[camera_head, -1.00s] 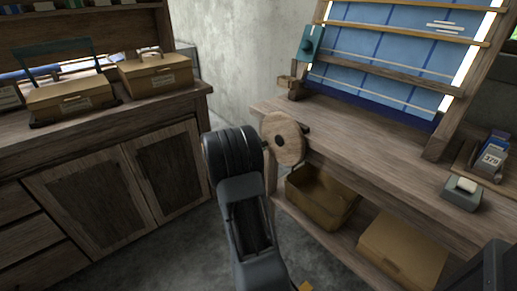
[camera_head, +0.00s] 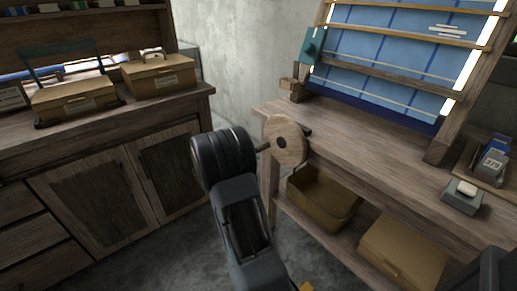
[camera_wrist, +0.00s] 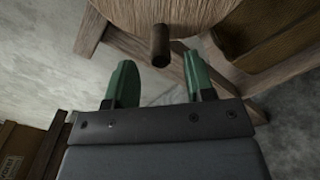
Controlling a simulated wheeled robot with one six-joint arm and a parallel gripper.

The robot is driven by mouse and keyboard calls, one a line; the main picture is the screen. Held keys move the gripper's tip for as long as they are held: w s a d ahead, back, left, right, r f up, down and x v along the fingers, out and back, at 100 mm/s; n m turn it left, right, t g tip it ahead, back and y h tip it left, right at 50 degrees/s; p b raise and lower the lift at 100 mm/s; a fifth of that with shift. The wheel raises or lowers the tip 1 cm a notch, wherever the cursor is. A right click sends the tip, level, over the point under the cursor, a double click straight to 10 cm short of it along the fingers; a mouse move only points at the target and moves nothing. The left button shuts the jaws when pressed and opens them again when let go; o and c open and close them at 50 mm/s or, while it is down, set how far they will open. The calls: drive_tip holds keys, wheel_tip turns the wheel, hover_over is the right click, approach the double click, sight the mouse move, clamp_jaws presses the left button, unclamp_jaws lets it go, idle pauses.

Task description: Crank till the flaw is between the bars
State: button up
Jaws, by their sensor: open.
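The crank is a round wooden disc (camera_head: 284,141) on the bench's left end, with a short peg handle (camera_head: 263,147). In the wrist view the disc (camera_wrist: 165,12) fills the top and the peg (camera_wrist: 160,45) points towards me. My gripper (camera_wrist: 160,80) is open; its two green fingers stand either side of the peg's line, with the peg just beyond the tips. In the head view my wrist hides the fingers. The blue cloth (camera_head: 380,52) hangs on the loom. The flaw, several white streaks (camera_head: 447,30), lies between the top pale bar (camera_head: 425,6) and the second pale bar (camera_head: 400,33).
A thicker wooden bar (camera_head: 385,78) crosses lower down the cloth. A crate (camera_head: 322,197) and a box (camera_head: 400,252) sit under the bench (camera_head: 360,138). A small grey block (camera_head: 462,198) stands at its right. A cabinet (camera_head: 110,180) with boxes is left.

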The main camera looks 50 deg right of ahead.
drive_tip(key=w+a+p, duration=0.1)
drive_tip(key=a, duration=0.8)
drive_tip(key=shift+w, duration=0.15)
drive_tip(key=s+a+r+m+y+p, duration=0.2)
drive_tip(key=s+a+r+y+p, duration=0.25)
drive_tip(key=r+p, duration=0.4)
drive_tip(key=s+a+r+m+y+p, duration=0.3)
drive_tip(key=s+a+r+y+p, duration=0.15)
drive_tip(key=r+p, duration=0.35)
drive_tip(key=s+a+r+m+t+y+p, duration=0.1)
drive_tip(key=s+a+r+t+y+p, duration=0.1)
drive_tip(key=a+r+p, duration=0.4)
drive_tip(key=s+a+r+m+t+y+p, duration=0.2)
drive_tip(key=a+r+y+p, duration=0.4)
drive_tip(key=a+r, duration=0.3)
drive_tip(key=shift+s+a+r+t+y, duration=0.2)
drive_tip(key=shift+s+a+t+y, duration=0.25)
drive_tip(key=shift+t, duration=0.75)
drive_tip(key=shift+d, duration=0.15)
drive_tip(key=shift+c, duration=0.6)
drive_tip(key=shift+d, duration=0.1)
